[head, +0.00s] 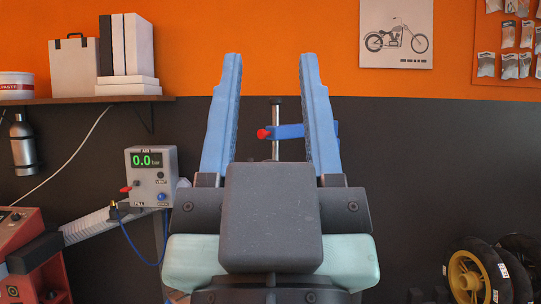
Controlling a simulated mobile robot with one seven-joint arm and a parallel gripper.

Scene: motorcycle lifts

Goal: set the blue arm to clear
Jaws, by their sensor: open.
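The blue arm (290,131) is a short, roughly level bar on a thin upright post (276,115), seen between my fingers. A red knob (263,133) is at its left end, just left of the post. The bar runs right behind my right finger, and a small piece shows past that finger. My gripper (270,62) is open, with its two blue fingers pointing up in the picture, one on each side of the post. It holds nothing, and the bar appears beyond the fingers. The post's lower part is hidden by my gripper's body. No "clear" marking is visible.
A grey gauge box (152,175) reading 0.0 bar stands at left, with hoses. A red machine (34,255) is at lower left, and wheels with tyres (480,272) are at lower right. A shelf (85,100) with boxes is on the left wall.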

